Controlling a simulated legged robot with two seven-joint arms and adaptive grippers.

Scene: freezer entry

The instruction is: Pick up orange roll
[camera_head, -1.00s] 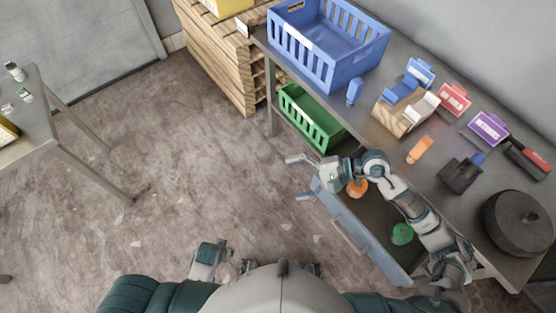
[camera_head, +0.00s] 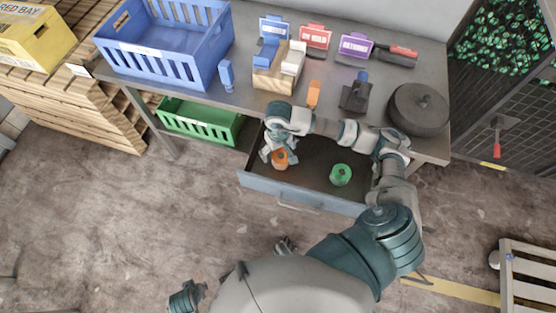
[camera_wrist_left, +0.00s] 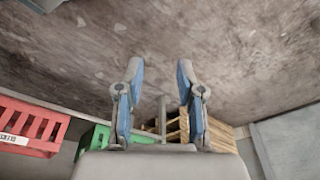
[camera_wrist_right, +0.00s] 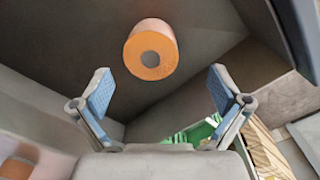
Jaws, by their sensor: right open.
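The orange roll (camera_head: 280,160) lies in the open drawer (camera_head: 300,193) under the grey table, near the drawer's left end. In the right wrist view the orange roll (camera_wrist_right: 152,48) shows its round end with a grey core, beyond and between the fingertips. My right gripper (camera_wrist_right: 158,82) is open and empty, reaching into the drawer from above; its fingers stand around the roll's sides in the head view, with no clear contact. My left gripper (camera_wrist_left: 160,75) is open and empty above the floor, away from the table.
A green roll (camera_head: 341,175) lies in the same drawer to the right. The table carries a blue crate (camera_head: 165,55), a wooden holder (camera_head: 272,80), an orange item (camera_head: 313,95), signs and a dark round object (camera_head: 418,108). A green crate (camera_head: 198,122) sits below the table. Floor in front is clear.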

